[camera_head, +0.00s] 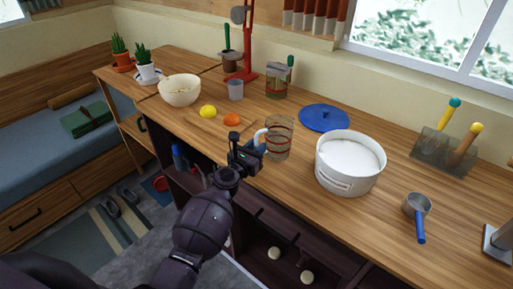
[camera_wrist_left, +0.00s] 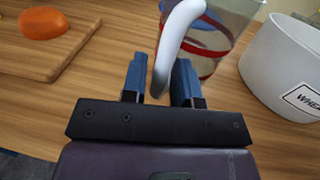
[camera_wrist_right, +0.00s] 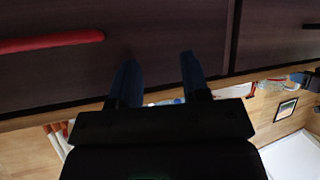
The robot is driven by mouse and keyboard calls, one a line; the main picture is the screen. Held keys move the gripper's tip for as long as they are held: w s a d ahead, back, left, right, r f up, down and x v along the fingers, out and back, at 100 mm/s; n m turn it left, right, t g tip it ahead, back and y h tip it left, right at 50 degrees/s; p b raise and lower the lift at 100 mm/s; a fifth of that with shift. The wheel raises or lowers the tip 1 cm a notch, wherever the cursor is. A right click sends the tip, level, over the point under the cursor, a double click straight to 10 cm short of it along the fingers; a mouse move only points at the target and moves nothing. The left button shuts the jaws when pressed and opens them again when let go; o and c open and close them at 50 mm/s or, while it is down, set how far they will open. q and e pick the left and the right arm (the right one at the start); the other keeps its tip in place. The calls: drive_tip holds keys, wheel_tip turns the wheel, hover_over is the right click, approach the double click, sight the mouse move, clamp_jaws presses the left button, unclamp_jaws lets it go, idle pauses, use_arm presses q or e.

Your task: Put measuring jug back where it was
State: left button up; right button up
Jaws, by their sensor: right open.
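The measuring jug (camera_head: 279,140) is clear with red bands and a white handle. It is upright at the counter's front part, left of the white round container. I cannot tell whether its base touches the counter. My left gripper (camera_head: 252,146) is at its handle. In the left wrist view the white handle (camera_wrist_left: 176,38) runs down between the two blue fingers (camera_wrist_left: 160,80), which are close on both sides of it; the jug's body is beyond. My right gripper (camera_wrist_right: 157,78) is open and empty, facing dark drawer fronts; it is not seen in the head view.
The white container (camera_head: 349,178) stands close to the jug's right, a blue lid (camera_head: 324,118) behind. A cutting board (camera_head: 207,124) with a lemon (camera_head: 208,112) and orange (camera_head: 232,119) is left. Free counter lies between jug and lid.

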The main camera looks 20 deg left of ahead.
use_arm(q)
drive_tip(key=shift+o, duration=0.8)
drive_tip(key=shift+r, duration=0.15)
drive_tip(key=shift+s, duration=0.3)
drive_tip(key=s+a+p, duration=0.1)
drive_tip(key=s+a, duration=0.1)
drive_tip(key=s, duration=0.9)
drive_tip(key=shift+s+a, duration=0.15)
use_arm(e)
drive_tip(key=shift+s+r, duration=0.2)
drive_tip(key=shift+s, duration=0.15)
